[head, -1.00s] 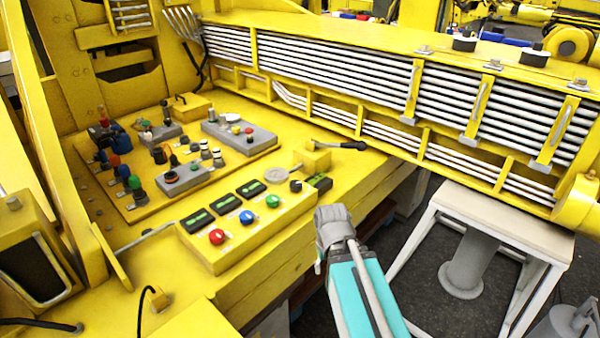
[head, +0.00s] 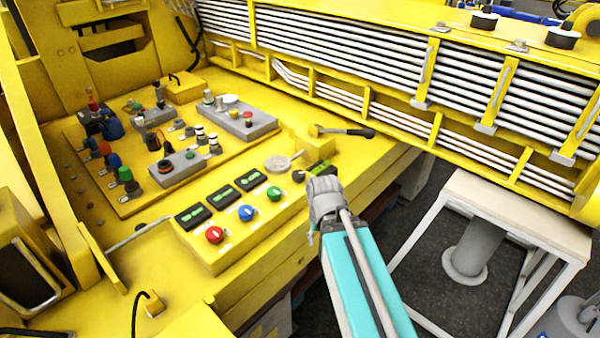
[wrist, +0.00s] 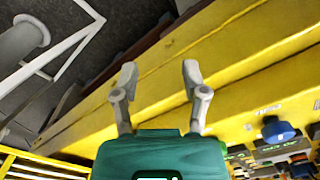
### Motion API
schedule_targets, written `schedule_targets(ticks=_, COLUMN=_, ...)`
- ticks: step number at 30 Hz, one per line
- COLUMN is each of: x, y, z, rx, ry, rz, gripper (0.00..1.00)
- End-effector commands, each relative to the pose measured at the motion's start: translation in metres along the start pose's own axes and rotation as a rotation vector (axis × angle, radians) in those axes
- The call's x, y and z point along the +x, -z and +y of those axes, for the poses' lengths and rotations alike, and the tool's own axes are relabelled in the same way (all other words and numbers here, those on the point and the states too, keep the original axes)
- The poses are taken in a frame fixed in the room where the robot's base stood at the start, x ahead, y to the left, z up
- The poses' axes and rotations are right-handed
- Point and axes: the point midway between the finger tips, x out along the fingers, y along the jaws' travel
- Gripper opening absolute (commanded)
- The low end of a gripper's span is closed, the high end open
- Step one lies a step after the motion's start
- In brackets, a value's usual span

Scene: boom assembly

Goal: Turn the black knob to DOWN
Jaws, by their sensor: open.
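The small black knob (head: 298,176) sits at the right end of the yellow control box (head: 225,262), beside a round pale dial (head: 278,163). I cannot make out the black knob there. Its marking is too small to read.
Red (head: 215,235), blue (head: 246,213) and green (head: 274,194) knobs line the box, with dark displays behind. A black-handled lever (head: 345,132) sticks out behind the gripper. A blue knob (wrist: 278,130) shows in the wrist view. A white-framed stand (head: 520,215) is at right.

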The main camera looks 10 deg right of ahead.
Motion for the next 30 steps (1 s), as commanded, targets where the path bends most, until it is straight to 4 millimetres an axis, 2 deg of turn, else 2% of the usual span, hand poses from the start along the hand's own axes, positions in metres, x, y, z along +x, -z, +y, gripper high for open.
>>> schedule_targets(ticks=1, x=0.000, y=0.000, z=0.000, rx=0.000, ry=0.000, rz=0.000, gripper=0.59)
schedule_targets(ticks=6, x=-0.003, y=0.006, z=0.000, rx=-0.012, ry=0.000, rz=0.000, gripper=0.91)
schedule_targets(ticks=8, x=-0.007, y=0.012, z=0.000, rx=-0.026, ry=0.000, rz=0.000, gripper=1.00)
schedule_targets(ticks=11, x=-0.016, y=0.029, z=-0.005, rx=-0.070, ry=0.000, rz=0.000, gripper=1.00)
schedule_targets(ticks=17, x=-0.045, y=0.087, z=-0.007, rx=-0.232, ry=0.000, rz=0.000, gripper=1.00)
schedule_targets(ticks=24, x=-0.091, y=0.180, z=-0.006, rx=-0.509, ry=0.001, rz=0.001, gripper=1.00)
schedule_targets(ticks=30, x=-0.122, y=0.248, z=-0.006, rx=-0.723, ry=0.001, rz=0.001, gripper=1.00)
